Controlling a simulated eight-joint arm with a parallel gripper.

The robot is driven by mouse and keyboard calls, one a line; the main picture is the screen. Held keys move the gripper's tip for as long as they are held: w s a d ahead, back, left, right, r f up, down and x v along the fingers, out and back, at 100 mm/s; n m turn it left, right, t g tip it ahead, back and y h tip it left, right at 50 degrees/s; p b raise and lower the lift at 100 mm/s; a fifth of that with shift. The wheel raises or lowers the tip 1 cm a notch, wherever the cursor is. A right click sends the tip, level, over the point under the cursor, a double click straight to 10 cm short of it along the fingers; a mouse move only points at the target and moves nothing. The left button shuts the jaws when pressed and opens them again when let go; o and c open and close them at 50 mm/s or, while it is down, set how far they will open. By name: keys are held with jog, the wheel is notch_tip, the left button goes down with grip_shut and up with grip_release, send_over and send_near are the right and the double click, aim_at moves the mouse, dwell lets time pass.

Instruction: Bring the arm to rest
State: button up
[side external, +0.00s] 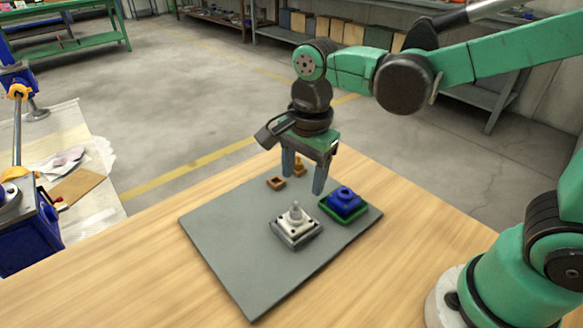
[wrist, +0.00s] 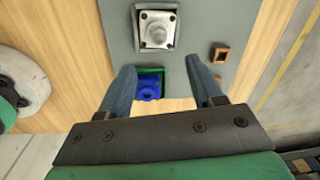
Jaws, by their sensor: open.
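My gripper (side external: 303,187) is open and empty above the back part of the grey mat. Its two fingers also show apart in the wrist view (wrist: 161,64). A blue jack (side external: 345,201) sits in a green square tray (side external: 329,216) at the mat's right, partly hidden in the wrist view (wrist: 149,88). A small orange-brown piece (side external: 299,168) stands behind the fingers, partly covered by them.
A brown square tray (side external: 276,183) lies on the mat, left of my gripper, and looks empty. The grey mat (side external: 240,265) lies on a wooden table (side external: 150,290), with bare room at its front and left. A blue machine (side external: 30,235) stands beyond the table's left edge.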

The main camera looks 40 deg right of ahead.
jog(key=s+d+r+n+t, duration=0.2)
jog(key=d+n+t, duration=0.4)
jog(key=n, duration=0.9)
jog(key=shift+s+d+r+n, duration=0.35)
jog(key=shift+s+d+n, duration=0.05)
jog(key=shift+s+d, duration=0.1)
